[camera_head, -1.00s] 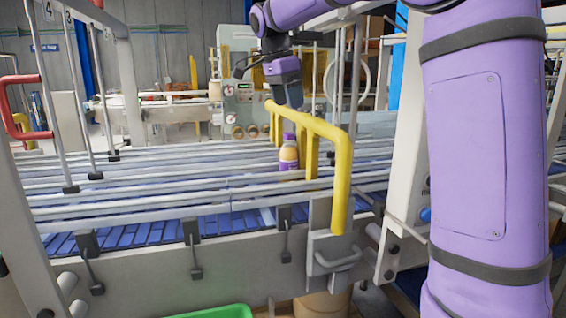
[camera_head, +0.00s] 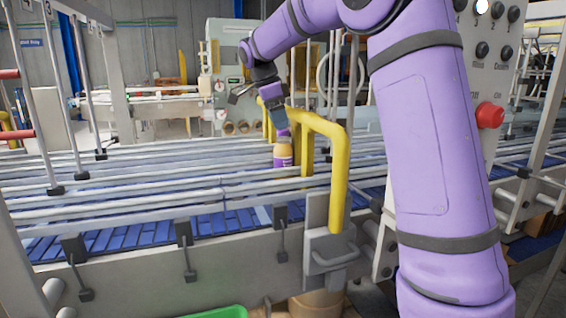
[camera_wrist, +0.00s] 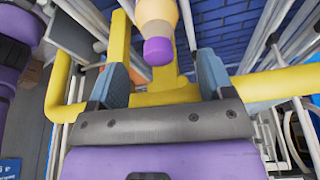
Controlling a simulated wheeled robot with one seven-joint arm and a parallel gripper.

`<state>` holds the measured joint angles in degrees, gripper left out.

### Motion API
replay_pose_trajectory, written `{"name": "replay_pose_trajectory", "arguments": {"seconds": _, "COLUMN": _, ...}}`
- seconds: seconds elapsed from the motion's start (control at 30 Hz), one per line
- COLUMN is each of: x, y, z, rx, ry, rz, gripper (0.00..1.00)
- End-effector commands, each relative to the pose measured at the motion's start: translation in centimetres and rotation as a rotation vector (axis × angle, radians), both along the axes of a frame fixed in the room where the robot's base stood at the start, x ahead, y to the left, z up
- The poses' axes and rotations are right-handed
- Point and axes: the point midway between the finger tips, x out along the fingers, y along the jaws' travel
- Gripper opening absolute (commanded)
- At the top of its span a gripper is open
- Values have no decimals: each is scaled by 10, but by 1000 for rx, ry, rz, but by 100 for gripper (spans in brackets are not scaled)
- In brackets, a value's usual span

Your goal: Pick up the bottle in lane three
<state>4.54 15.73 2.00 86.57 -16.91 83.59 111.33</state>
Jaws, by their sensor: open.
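The bottle (camera_head: 283,153) stands upright in a lane between the rails, beside the yellow guard frame. It has a purple cap, a tan body and a purple band. In the wrist view the bottle (camera_wrist: 157,25) shows its purple cap pointing toward the gap between my fingers. My gripper (camera_head: 279,122) is just above the bottle in the head view, with its lower end by the cap. In the wrist view my gripper (camera_wrist: 160,85) has its two fingers wide apart, with nothing between them but the cap beyond.
The yellow guard frame (camera_head: 340,180) stands close to the bottle and crosses near my fingers in the wrist view (camera_wrist: 70,85). Long metal rails (camera_head: 130,183) run over the blue conveyor (camera_head: 110,240). A red button (camera_head: 490,115) sits on a panel at right.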

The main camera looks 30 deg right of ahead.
Motion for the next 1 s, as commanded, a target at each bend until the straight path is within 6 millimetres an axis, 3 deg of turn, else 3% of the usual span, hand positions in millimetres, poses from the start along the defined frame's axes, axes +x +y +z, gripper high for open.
{"name": "replay_pose_trajectory", "arguments": {"seconds": 0.27, "x": -6, "y": -11, "z": -34, "rx": -1, "ry": 1, "rz": 0, "gripper": 74}}
{"name": "replay_pose_trajectory", "arguments": {"seconds": 0.57, "x": -6, "y": -12, "z": -38, "rx": -1, "ry": 0, "rz": 0, "gripper": 74}}
{"name": "replay_pose_trajectory", "arguments": {"seconds": 0.9, "x": -6, "y": -12, "z": -38, "rx": 0, "ry": 0, "rz": 0, "gripper": 0}}
{"name": "replay_pose_trajectory", "arguments": {"seconds": 1.0, "x": -6, "y": -12, "z": -38, "rx": 0, "ry": -1, "rz": 0, "gripper": 0}}
